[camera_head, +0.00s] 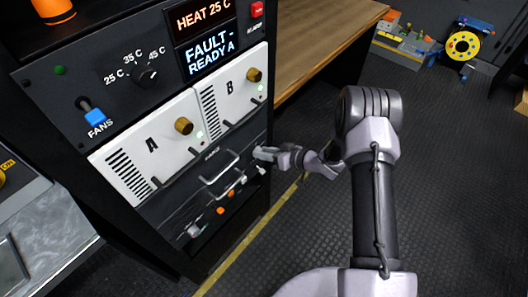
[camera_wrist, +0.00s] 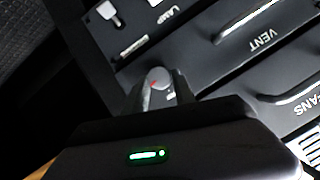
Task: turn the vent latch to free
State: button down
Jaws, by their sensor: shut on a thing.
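My gripper (camera_head: 264,154) reaches from the right to the right end of the lower black panels on the rack. In the wrist view my gripper (camera_wrist: 161,93) has its two fingers closed on a small grey latch (camera_wrist: 158,76) with a red mark, beside the panel lettered VENT (camera_wrist: 262,42). The fingers touch both sides of the latch, and its lower part is hidden between them. In the head view the latch is hidden by the gripper, and its label cannot be read.
Silver pull handles (camera_head: 219,167) stick out of the black panels left of my gripper. White modules A (camera_head: 128,165) and B (camera_head: 222,112) sit above. Another pale latch (camera_wrist: 108,12) is near the LAMP lettering. Dark floor (camera_head: 300,235) lies open in front.

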jog(key=shift+w+m+g+y, duration=0.15)
jog(key=shift+m+g+y, duration=0.35)
jog(key=shift+m, duration=0.2)
dwell(0.3)
jog(key=c, duration=1)
grip_release()
jog(key=shift+c, duration=0.2)
jog(key=p+v, duration=0.5)
jog(key=v, duration=1.2)
jog(key=shift+d, duration=0.25)
